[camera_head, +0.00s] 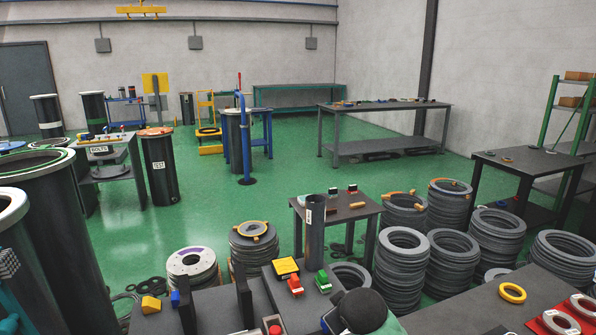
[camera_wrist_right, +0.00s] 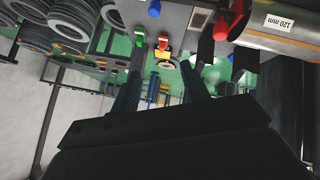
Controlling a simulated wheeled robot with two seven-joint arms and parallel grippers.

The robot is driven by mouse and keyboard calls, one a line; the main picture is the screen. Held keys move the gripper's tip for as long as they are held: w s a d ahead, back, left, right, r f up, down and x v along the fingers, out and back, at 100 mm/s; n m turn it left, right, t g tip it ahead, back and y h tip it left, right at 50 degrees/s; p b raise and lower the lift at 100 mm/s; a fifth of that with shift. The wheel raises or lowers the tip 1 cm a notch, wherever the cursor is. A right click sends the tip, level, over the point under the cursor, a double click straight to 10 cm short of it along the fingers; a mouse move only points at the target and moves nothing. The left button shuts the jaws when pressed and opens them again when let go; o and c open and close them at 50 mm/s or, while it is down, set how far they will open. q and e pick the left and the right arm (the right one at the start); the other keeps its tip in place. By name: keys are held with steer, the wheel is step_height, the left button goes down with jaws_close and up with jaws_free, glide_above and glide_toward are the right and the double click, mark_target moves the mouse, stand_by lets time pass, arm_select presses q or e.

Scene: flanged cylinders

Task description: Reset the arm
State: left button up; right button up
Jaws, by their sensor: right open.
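My right gripper (camera_wrist_right: 162,62) shows in the right wrist view as two dark fingers held apart with nothing gripped between them. Beyond the fingertips, a green clamp-like piece (camera_wrist_right: 140,36) and a red and yellow piece (camera_wrist_right: 163,43) show in the gap; they look apart from the fingers. In the head view a dark rounded shape at the bottom centre may be part of my right arm; its gripper cannot be made out there. My left gripper is not in view.
A workbench in front holds a red clamp (camera_head: 295,285), a green clamp (camera_head: 322,281) and a yellow block (camera_head: 285,267). Stacked grey rings (camera_head: 402,262) stand to the right. A dark tube (camera_head: 315,232) stands upright at a small table. Tall dark cylinders (camera_head: 40,230) stand left. Green floor is open mid-room.

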steer(key=s+d+f+m+g, duration=0.1)
steer(key=s+f+g, duration=0.1)
steer(key=s+f, duration=0.5)
steer(key=s+d+f+m+g, duration=0.1)
steer(key=s+f, duration=0.7)
steer(key=s, duration=1)
steer(key=s+d+f+m+g, duration=0.1)
steer(key=s+f+m+g, duration=0.2)
steer(key=s+f, duration=0.5)
steer(key=s, duration=0.4)
steer(key=shift+s+d+f, duration=0.15)
steer(key=shift+d, duration=0.15)
